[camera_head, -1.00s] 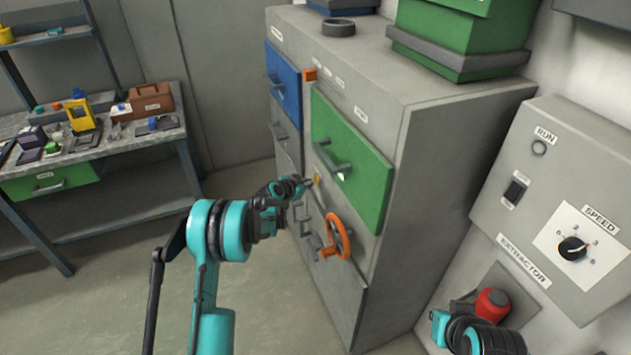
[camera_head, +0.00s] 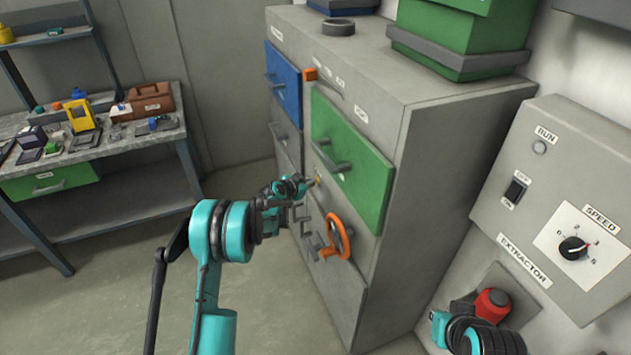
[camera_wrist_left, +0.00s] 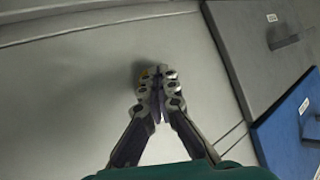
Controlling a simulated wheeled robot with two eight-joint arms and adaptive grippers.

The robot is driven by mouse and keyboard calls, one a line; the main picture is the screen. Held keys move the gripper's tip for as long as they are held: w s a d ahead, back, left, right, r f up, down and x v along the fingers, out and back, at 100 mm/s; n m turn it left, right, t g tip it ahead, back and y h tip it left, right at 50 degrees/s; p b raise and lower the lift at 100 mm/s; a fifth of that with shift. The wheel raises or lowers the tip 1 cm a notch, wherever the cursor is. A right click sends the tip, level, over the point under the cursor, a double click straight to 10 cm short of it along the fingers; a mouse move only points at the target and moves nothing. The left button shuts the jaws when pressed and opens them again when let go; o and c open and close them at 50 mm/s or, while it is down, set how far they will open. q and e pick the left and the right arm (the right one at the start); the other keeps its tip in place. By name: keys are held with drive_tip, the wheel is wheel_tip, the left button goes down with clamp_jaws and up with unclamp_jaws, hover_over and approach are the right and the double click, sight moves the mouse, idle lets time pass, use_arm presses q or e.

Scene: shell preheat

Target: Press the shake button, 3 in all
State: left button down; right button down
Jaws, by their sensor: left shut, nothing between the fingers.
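A small yellow button (camera_head: 318,180) sits on the grey cabinet front, just left of the green drawer and above the orange handwheel. I cannot read a shake label on it. My left gripper (camera_head: 310,184) is shut and empty, its tips right at the button. In the left wrist view, the closed fingertips (camera_wrist_left: 159,73) partly cover the yellow button (camera_wrist_left: 146,73). I cannot tell whether they touch it. Part of my right arm shows at the lower right, but its gripper cannot be made out.
The green drawer (camera_head: 349,160) and orange handwheel (camera_head: 338,238) stick out close to my left gripper. An orange piece (camera_head: 310,74) is at the cabinet's top edge. A control panel (camera_head: 560,190) is at right, a workbench (camera_head: 110,140) at left. The floor between is clear.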

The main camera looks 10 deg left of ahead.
use_arm(q)
drive_tip(key=shift+s+a, duration=0.5)
drive_tip(key=shift+a, duration=0.2)
drive_tip(key=shift+s+a+b, duration=0.25)
drive_tip(key=shift+s+a, duration=0.45)
drive_tip(key=shift+a, duration=0.35)
drive_tip(key=shift+s+a+b, duration=0.25)
drive_tip(key=shift+s+a, duration=0.45)
drive_tip(key=shift+a, duration=0.3)
drive_tip(key=shift+d+r, duration=0.1)
idle(0.6)
